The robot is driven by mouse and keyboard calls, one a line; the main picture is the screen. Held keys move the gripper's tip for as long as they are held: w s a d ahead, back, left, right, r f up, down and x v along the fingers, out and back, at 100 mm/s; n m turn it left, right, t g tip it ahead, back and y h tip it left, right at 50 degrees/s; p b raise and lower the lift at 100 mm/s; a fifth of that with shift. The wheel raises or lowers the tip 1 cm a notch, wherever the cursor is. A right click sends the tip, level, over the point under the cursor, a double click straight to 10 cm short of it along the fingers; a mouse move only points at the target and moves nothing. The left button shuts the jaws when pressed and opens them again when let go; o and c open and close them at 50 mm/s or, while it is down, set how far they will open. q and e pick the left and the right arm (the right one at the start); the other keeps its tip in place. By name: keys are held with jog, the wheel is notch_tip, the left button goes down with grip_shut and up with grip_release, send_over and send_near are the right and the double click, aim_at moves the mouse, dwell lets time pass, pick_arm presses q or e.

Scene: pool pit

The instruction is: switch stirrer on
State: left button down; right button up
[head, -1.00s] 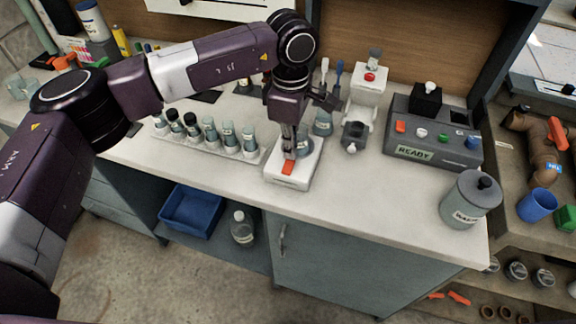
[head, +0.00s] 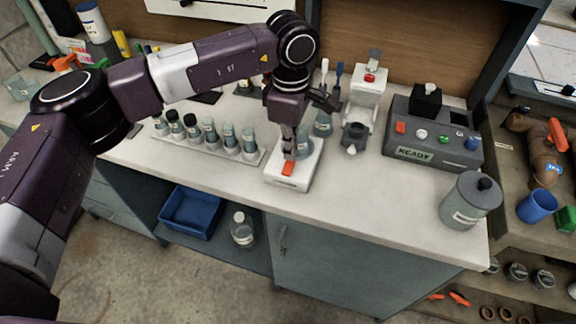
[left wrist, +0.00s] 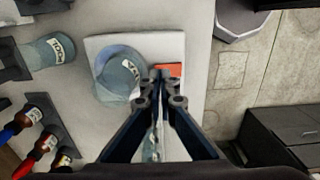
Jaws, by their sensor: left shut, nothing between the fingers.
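The stirrer is a white flat box (head: 304,176) near the front edge of the bench, with an orange-red switch (head: 288,168) on its front. A grey-blue labelled beaker stands on the stirrer, partly hidden by my gripper in the head view and clearer in the left wrist view (left wrist: 118,76). My left gripper (head: 289,156) points down with its fingers together and empty, its tips at the switch. In the left wrist view the fingertips (left wrist: 161,72) overlap the near edge of the switch (left wrist: 172,71). Contact cannot be told for sure. My right gripper is not in view.
A rack of several bottles (head: 208,145) stands left of the stirrer. Behind it to the right are a white device with a red button (head: 366,92) and a grey console reading READY (head: 432,140). A lidded jar (head: 470,198) stands at the bench's right end.

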aim_at(290, 163)
pick_arm(q)
jog(key=shift+f+b, duration=1)
jog(key=shift+f, duration=0.1)
dwell(0.5)
jog(key=shift+r+p, duration=1.4)
jog(key=shift+r, duration=2.2)
jog(key=shift+f, duration=0.1)
